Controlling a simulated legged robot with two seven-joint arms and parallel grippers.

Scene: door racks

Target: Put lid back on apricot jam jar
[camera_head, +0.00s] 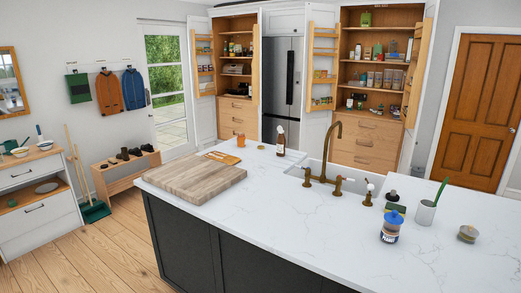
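A small orange jar-like item (241,139) stands at the far end of the white island counter, behind the wooden block. It may be the apricot jam jar, but it is too small to tell whether its top is open. A small pale flat item (261,147) lies just right of it and may be a lid; I cannot be sure. Neither of my grippers shows in the head view.
The white counter (300,220) holds a thick wooden block (194,179), a brown bottle (280,142), a brass tap (325,165), a blue-topped jar (391,228), a white cup (425,212) and a low round container (467,234). Its front middle is clear. Open pantry racks (375,85) stand behind.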

